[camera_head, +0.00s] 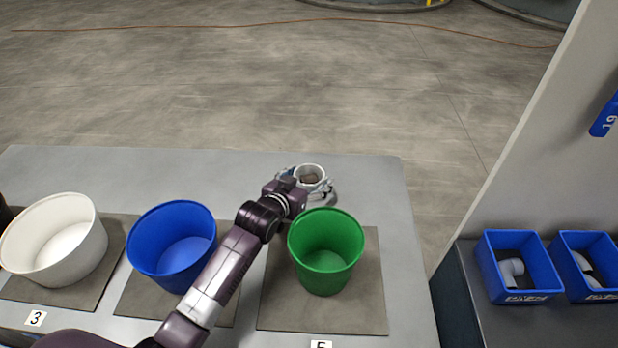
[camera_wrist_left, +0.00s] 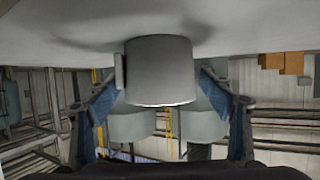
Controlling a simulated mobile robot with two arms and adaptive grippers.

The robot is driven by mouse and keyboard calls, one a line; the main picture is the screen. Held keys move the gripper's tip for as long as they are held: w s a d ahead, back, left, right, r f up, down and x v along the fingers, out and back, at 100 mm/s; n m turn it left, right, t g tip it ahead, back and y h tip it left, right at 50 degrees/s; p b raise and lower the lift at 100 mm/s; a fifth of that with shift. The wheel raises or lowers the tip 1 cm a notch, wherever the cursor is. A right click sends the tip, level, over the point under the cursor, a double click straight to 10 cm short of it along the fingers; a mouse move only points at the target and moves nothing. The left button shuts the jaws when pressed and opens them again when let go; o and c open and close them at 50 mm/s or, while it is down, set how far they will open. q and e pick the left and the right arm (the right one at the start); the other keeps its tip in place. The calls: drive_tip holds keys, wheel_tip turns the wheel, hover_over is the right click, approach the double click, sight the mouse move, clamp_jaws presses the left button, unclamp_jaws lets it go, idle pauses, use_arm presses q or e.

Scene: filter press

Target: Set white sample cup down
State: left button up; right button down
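The white sample cup (camera_head: 313,173) is at the far right part of the grey table, behind the green bucket. It looks upright and seems to stand on the table top. In the left wrist view the cup (camera_wrist_left: 160,72) is in the middle, between the fingers, with a small tab on its left side. My left gripper (camera_head: 308,182) reaches around the cup from the near left. Its blue-padded fingers (camera_wrist_left: 160,85) are spread on either side of the cup and look slightly apart from it. My right gripper is not in view.
A green bucket (camera_head: 325,255), a blue bucket (camera_head: 172,240) and a white bucket (camera_head: 55,240) stand on brown mats along the table front. Blue bins (camera_head: 517,265) with pipe fittings are on a shelf at right.

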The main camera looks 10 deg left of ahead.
use_arm(q)
drive_tip(key=shift+s+r, duration=0.2)
drive_tip(key=shift+s, duration=0.2)
drive_tip(key=v, duration=1.1)
drive_tip(key=shift+a+r, duration=0.1)
drive_tip(key=shift+r, duration=0.1)
